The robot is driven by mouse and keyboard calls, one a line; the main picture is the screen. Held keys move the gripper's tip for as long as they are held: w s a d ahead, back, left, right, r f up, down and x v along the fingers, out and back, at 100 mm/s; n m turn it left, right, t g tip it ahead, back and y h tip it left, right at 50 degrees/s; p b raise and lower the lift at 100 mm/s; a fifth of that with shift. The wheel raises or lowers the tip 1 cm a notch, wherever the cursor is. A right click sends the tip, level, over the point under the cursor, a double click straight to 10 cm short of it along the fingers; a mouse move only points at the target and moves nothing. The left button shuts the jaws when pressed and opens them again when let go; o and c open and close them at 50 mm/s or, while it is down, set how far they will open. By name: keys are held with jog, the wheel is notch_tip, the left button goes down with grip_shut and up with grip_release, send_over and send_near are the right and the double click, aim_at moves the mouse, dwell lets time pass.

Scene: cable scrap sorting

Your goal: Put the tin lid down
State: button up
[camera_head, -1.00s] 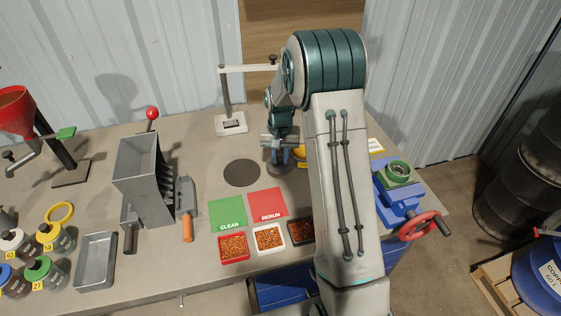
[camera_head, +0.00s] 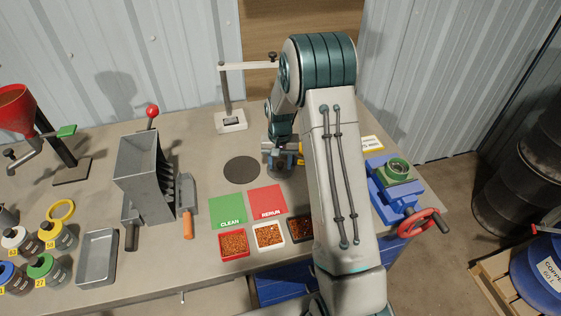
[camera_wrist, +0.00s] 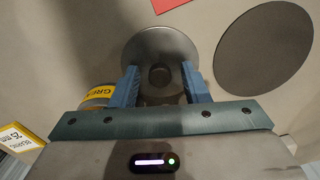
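The tin lid (camera_wrist: 160,42) is a round grey metal disc with a small dark knob in its middle. It appears to lie flat on the bench in the wrist view. My gripper (camera_wrist: 160,84) is over its near half, its blue fingers on either side of the knob with a visible gap on each side, so it looks open. In the head view, my gripper (camera_head: 281,154) is low over the bench, right of the dark round mat, and mostly hides the lid. A yellow-labelled tin (camera_wrist: 98,95) stands close beside the left finger.
The dark round mat (camera_head: 242,170) is bare. The green CLEAN card (camera_head: 228,212) and red RERUN card (camera_head: 267,201) lie in front, with small trays of copper-coloured bits below. A stand (camera_head: 230,122) rises behind. A blue vise (camera_head: 395,190) is at the right.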

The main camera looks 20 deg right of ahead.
aim_at(280, 163)
jog(key=shift+r, duration=0.15)
notch_tip(280, 163, up, 11)
jog(key=b, duration=0.2)
jog(key=s+a+r+n+t, duration=0.2)
jog(key=s+r, duration=0.9)
jog(key=s, duration=0.2)
jog(key=s+a+n+t, duration=0.1)
jog(key=s, duration=1.5)
jog(key=shift+a+f+n, duration=0.2)
jog(key=shift+a+n, duration=0.1)
jog(key=shift+c, duration=0.6)
jog(key=shift+s, duration=0.1)
